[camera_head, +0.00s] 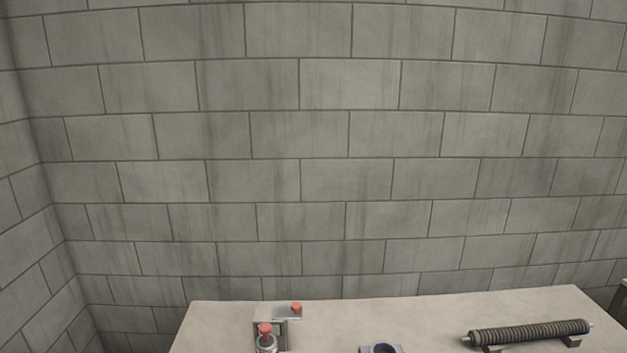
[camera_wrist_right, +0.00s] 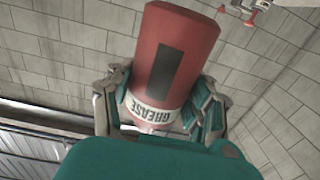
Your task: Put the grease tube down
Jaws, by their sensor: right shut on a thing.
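The grease tube (camera_wrist_right: 176,58) is a red cylinder with a dark rectangle and a white band lettered "GREASE". It shows in the right wrist view. My right gripper (camera_wrist_right: 165,108) is shut on it, with a finger on each side of the white band. The tube's lettered end is towards the palm and its red end points away. The grease tube and both grippers are outside the head view. My left gripper shows in neither view.
A pale table (camera_head: 220,325) stands before a block wall. On it are a metal fixture with red knobs (camera_head: 265,330), a blue-grey block with a round hole (camera_head: 381,348) and a dark ribbed roller on supports (camera_head: 528,333). Bare tabletop lies between them.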

